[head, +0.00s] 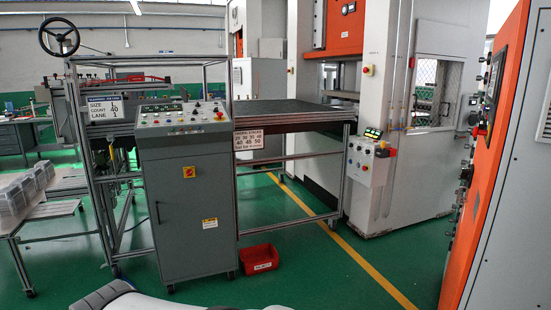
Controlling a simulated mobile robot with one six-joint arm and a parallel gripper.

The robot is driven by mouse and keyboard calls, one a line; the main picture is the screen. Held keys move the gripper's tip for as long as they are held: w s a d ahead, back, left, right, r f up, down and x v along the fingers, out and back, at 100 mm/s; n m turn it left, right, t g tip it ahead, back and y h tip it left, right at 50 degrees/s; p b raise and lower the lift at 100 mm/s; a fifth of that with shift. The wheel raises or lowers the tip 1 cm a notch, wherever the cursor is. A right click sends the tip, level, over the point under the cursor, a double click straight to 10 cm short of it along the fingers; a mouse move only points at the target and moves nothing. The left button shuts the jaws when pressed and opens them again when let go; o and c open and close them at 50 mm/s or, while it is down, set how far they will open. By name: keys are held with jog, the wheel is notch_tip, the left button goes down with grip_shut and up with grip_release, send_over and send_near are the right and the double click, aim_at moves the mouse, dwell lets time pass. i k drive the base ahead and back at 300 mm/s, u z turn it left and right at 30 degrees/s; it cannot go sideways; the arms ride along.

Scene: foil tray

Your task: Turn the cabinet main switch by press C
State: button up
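A grey control cabinet (194,215) on casters stands left of the middle, with a sloped button panel (183,116) on top. I cannot read any label that marks press C. My gripper is not in view. White rounded parts at the bottom edge appear to be mine.
A red bin (259,259) sits on the floor right of the cabinet. A framed table (290,115) stands behind it. A white machine with a small control box (371,162) and an orange panel (495,130) stand at right. Green floor (320,270) is clear in front.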

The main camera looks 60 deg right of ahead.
aim_at(465, 174)
jog(key=z, duration=3.15)
jog(key=i, duration=1)
jog(key=u, duration=0.55)
jog(key=i, duration=0.7)
jog(key=u, duration=0.65)
jog(key=i, duration=1.25)
jog(key=z, duration=0.5)
jog(key=i, duration=0.75)
jog(key=z, duration=0.7)
